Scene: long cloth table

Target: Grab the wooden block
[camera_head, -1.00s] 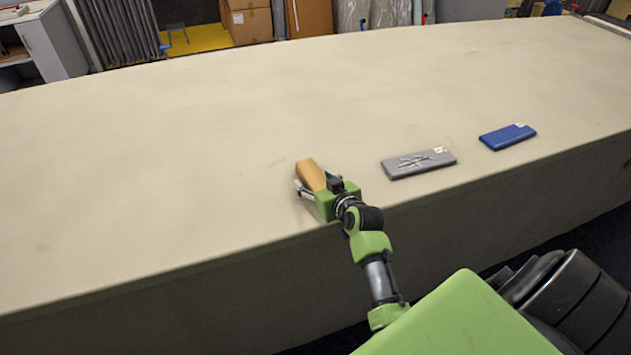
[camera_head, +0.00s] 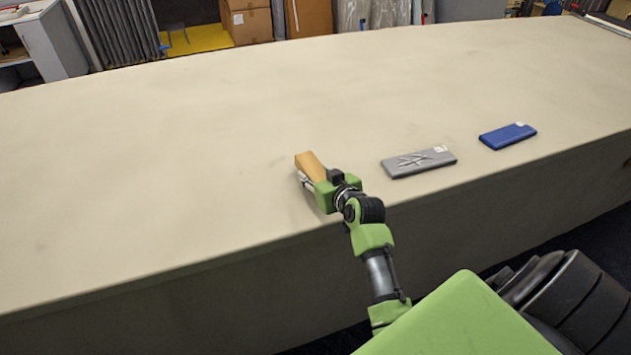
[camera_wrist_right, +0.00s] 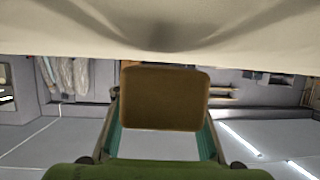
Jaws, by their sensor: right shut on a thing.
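The wooden block (camera_head: 309,164) is light brown and shows at the front middle of the table in the head view. My right gripper (camera_head: 309,176) is shut on it, and the fingers hide part of its near end and sides. In the right wrist view the block (camera_wrist_right: 165,98) fills the middle, between the two green-edged fingers of my right gripper (camera_wrist_right: 163,130). I cannot tell for certain how far the block is above the cloth. My left gripper is not in view.
The long table (camera_head: 180,150) has a beige cloth. To the right of the block lie a grey flat box (camera_head: 418,162) and a blue flat box (camera_head: 507,136). The cloth to the left and behind is clear. The table's front edge runs just below the gripper.

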